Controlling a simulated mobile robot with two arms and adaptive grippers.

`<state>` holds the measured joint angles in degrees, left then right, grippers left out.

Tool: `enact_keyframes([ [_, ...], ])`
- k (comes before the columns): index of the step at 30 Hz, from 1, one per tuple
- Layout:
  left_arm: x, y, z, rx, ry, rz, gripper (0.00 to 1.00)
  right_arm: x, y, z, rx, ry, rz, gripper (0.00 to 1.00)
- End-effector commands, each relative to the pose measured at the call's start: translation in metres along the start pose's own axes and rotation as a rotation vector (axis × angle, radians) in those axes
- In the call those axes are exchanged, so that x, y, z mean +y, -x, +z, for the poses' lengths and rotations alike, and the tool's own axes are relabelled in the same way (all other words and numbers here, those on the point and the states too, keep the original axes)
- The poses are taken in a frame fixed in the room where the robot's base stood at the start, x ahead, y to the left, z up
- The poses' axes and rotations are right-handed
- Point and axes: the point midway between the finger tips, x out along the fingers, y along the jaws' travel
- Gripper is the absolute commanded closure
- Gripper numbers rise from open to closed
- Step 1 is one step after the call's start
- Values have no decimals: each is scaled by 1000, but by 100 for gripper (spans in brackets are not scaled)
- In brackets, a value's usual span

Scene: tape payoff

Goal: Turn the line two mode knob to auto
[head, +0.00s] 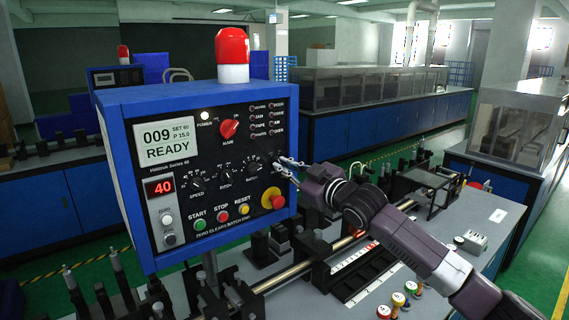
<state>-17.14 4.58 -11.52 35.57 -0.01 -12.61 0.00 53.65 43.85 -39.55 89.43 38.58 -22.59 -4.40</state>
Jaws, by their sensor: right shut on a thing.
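A blue control box (112,150) with a dark front panel stands close on the left, its display reading "009" and "READY". Three black dials, the left one (197,184), the middle one (226,174) and the right one (254,168), sit in a row. A red rotary knob (229,129) is above them. My right gripper (280,165) reaches in from the right to the panel's right edge, shut on a small knob there that its fingers mostly hide. I cannot read that knob's label or setting. My left gripper is not in view.
A red emergency button (273,198) on a yellow base sits just below my right gripper. A red beacon (232,50) tops the box. Below are a grey bench (400,290) with rods and fixtures, and small colored-top items (398,298). A second blue box (116,78) stands behind.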

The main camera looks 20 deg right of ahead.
Motion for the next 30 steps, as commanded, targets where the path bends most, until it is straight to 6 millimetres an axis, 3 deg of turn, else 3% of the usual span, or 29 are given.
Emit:
enact_keyframes([
  [21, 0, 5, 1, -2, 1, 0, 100, 0, 0, 1, -1, 75, -1, 100],
  [22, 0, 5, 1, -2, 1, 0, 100, 0, 0, 1, -1, 75, -1, 89],
  [26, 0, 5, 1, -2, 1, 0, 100, 0, 0, 1, -1, 74, -1, 74],
  [30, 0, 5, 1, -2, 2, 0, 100, 0, 0, 0, -1, 73, 0, 74],
])
